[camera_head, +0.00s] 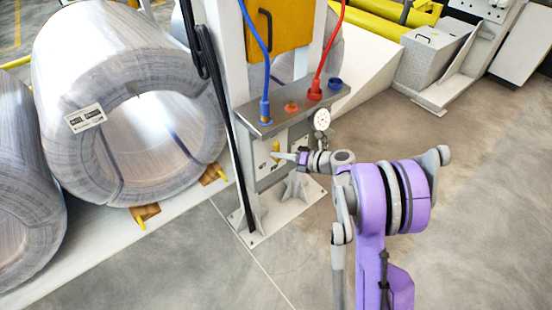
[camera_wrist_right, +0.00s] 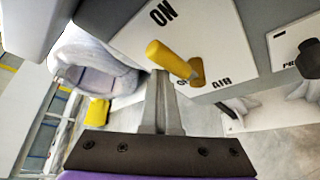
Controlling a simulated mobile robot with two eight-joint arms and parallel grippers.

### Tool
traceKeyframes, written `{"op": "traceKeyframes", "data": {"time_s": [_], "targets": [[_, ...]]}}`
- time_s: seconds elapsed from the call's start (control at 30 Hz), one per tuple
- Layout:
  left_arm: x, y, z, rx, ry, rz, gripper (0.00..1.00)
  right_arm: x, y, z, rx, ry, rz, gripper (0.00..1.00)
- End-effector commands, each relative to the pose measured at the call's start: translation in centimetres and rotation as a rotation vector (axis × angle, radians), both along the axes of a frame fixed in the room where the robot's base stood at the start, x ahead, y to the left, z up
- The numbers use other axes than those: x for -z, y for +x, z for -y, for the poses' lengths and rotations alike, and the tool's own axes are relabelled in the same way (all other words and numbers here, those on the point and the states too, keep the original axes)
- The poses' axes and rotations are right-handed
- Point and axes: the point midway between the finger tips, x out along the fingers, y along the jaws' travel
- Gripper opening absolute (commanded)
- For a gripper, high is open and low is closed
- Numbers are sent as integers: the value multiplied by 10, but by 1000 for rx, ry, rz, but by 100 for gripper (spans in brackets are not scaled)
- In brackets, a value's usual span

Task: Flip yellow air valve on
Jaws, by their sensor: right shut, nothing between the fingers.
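The yellow air valve (camera_head: 276,149) is on the front of the panel under the grey shelf. In the right wrist view its yellow lever (camera_wrist_right: 171,60) sticks out from a pivot near the "AIR" label, with the "ON" label further up. My right gripper (camera_head: 284,156) is right at the valve in the head view. In the right wrist view its fingers (camera_wrist_right: 160,76) are shut and empty, with their tips close beside the lever. I cannot tell whether they touch it. My left gripper is not in view.
A blue hose (camera_head: 265,65) and a red hose (camera_head: 325,45) run up from the shelf (camera_head: 290,108). A round gauge (camera_head: 321,119) sits just above my right wrist. Large wrapped coils (camera_head: 125,100) stand on the left. The floor at the right is clear.

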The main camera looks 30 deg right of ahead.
Motion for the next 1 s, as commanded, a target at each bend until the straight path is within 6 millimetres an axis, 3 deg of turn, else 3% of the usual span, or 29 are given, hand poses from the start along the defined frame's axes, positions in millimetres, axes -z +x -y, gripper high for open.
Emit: {"op": "traceKeyframes", "data": {"time_s": [1.0], "targets": [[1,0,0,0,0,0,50,-3,2,8,6,-1,2,0]]}}
